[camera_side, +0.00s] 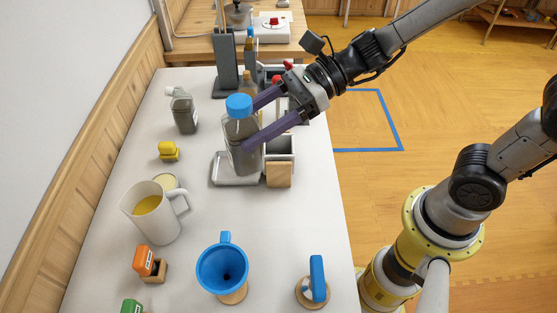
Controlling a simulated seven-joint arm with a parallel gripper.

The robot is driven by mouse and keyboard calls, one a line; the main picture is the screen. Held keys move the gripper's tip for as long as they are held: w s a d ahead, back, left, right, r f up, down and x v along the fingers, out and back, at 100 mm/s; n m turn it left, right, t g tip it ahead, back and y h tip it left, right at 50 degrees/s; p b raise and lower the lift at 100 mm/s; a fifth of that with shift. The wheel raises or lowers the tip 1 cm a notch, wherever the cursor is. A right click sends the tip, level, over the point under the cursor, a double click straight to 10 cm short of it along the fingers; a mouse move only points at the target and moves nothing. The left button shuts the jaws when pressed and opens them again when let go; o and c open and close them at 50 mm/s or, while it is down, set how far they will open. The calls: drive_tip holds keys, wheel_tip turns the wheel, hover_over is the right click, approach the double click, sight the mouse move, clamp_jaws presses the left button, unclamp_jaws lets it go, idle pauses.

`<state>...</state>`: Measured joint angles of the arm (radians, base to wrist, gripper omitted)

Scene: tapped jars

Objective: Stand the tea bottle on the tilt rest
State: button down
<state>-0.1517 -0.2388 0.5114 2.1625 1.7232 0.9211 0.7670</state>
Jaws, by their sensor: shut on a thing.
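A clear bottle with a blue cap and dark grey contents (241,150), which I take as the tea bottle, is upright or nearly so. My gripper (251,124) reaches in from the upper right with its purple fingers shut on the bottle's upper body. A shallow light grey tray (221,180), which looks like the tilt rest, lies directly under the bottle. The bottle's base is low over the tray; I cannot tell if it touches. The fingers hide part of the bottle's right side.
A grey bin with a wooden block (279,174) stands close right of the tray. A white jug (150,222), blue funnel (222,270) and blue-handled tool (317,280) stand nearer. Dark holders (226,70) stand behind.

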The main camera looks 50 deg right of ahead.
sight(285, 134)
drive_tip(key=w+d+m+t+h, duration=0.3)
drive_tip(key=w+d+m+t, duration=0.15)
drive_tip(key=d, duration=0.95)
drive_tip(key=f, duration=1.5)
drive_tip(key=shift+w+a, duration=0.15)
drive_tip(key=shift+w, duration=0.15)
drive_tip(key=shift+f, duration=0.1)
unclamp_jaws()
